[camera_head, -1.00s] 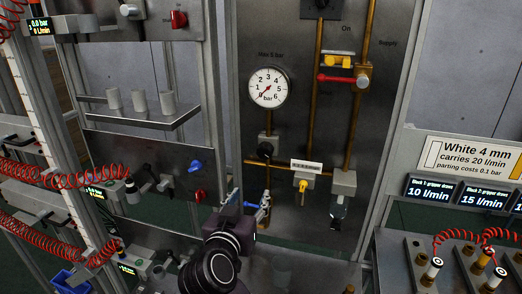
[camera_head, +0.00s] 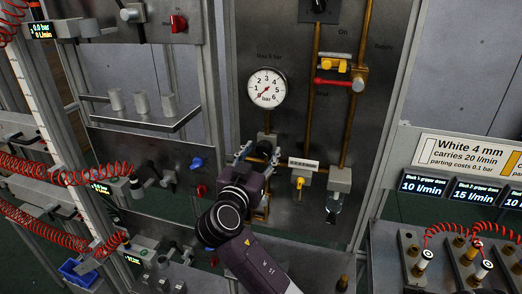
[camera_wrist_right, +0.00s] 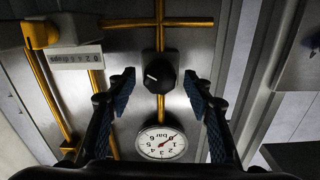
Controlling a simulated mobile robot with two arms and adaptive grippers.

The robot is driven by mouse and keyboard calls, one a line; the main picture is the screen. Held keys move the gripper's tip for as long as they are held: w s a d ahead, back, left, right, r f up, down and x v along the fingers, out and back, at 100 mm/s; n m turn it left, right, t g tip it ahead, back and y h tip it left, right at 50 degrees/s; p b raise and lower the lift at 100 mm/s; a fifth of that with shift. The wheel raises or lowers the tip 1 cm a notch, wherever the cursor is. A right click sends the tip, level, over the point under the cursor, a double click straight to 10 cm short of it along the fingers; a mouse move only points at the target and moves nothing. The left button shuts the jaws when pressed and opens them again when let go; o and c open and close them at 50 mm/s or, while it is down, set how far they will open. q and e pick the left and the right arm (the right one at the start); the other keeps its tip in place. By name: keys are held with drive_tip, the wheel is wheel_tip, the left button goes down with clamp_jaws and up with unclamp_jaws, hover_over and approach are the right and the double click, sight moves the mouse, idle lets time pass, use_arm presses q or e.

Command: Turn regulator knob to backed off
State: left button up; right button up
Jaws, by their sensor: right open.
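The regulator knob (camera_wrist_right: 160,75) is black and round with a white pointer mark, on the grey panel. In the wrist view it shows between my right gripper's fingers (camera_wrist_right: 160,92). The fingers stand wide apart, one on each side, and do not touch it. How far the fingertips are from the panel is hard to tell. In the head view my open right gripper (camera_head: 254,156) is at the panel below the gauge and partly covers the knob area. The pressure gauge (camera_head: 267,89) has its red needle near the low end; it also shows in the wrist view (camera_wrist_right: 161,143). My left gripper is not in view.
Brass pipes (camera_head: 309,120) run up the panel. A red-handled valve (camera_head: 333,81), a white label (camera_head: 303,164) and a yellow valve (camera_head: 299,182) are right of the gripper. Racks with red coiled hoses (camera_head: 70,178) stand left, a fitting bench (camera_head: 440,260) right.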

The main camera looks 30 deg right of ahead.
drive_tip(key=c, duration=1.2)
drive_tip(key=shift+o, duration=0.2)
drive_tip(key=shift+n, duration=0.3)
